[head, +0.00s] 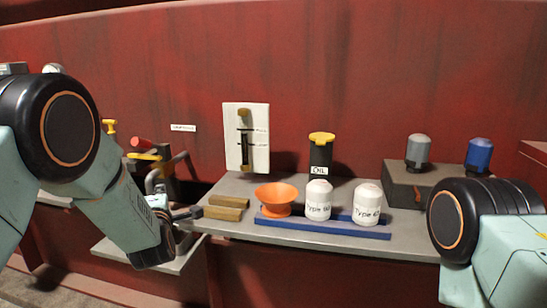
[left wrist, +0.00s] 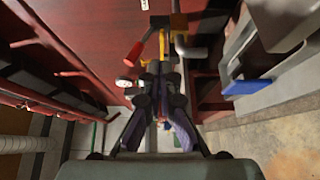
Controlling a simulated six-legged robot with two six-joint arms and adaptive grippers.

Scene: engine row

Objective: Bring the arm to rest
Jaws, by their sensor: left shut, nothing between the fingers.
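My left arm comes in from the left in the head view and bends down in front of the bench. My left gripper (head: 186,213) is at the left end of the grey shelf and is partly hidden by my own forearm. In the left wrist view the fingers of my left gripper (left wrist: 160,68) are together, with nothing held between them. My right arm shows at the right edge of the head view, but its gripper is out of the picture.
A red-handled valve (head: 143,143) stands behind my left gripper. A lower ledge (head: 115,250) lies beneath it.

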